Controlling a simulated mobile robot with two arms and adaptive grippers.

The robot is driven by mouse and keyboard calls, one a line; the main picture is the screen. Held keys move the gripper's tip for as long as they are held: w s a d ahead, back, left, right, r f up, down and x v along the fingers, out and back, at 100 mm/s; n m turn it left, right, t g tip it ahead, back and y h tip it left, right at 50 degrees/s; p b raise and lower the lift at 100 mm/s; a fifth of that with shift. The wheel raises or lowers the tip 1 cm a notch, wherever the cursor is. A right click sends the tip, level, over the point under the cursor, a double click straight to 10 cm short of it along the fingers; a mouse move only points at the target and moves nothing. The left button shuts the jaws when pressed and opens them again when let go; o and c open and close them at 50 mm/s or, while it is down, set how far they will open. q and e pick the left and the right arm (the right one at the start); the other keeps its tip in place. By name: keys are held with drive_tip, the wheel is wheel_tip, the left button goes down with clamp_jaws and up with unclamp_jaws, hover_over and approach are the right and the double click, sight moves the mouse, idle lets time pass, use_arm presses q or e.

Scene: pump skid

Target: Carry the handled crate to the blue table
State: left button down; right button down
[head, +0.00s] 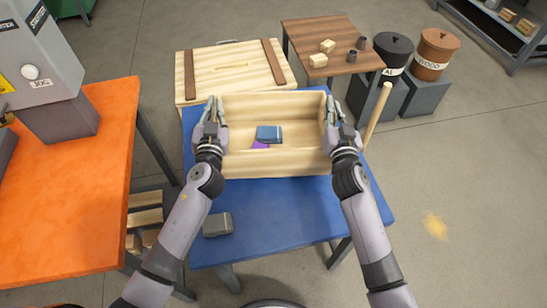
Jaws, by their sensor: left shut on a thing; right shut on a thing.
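The handled crate (275,164) is a pale wooden open box over the blue table (285,215). It looks level. I cannot tell whether its bottom touches the table top. Inside lie a blue block (269,133) and a purple piece (260,145), partly hidden under the block. My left gripper (214,110) is shut on the crate's left end and my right gripper (331,108) is shut on its right end. The grippers hide most of the crate's handles.
A grey box (217,224) lies on the blue table's front left. An orange table (65,200) stands left. A large wooden chest (232,68) and a brown table (312,33) stand behind. A wooden pole (377,115) rises at the right. Floor is clear at right.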

sight(217, 118)
use_arm(q)
drive_tip(key=shift+r, duration=0.2)
use_arm(e)
drive_tip(key=shift+r, duration=0.2)
use_arm(q)
drive_tip(key=shift+f, duration=0.15)
use_arm(e)
drive_tip(key=shift+f, duration=0.2)
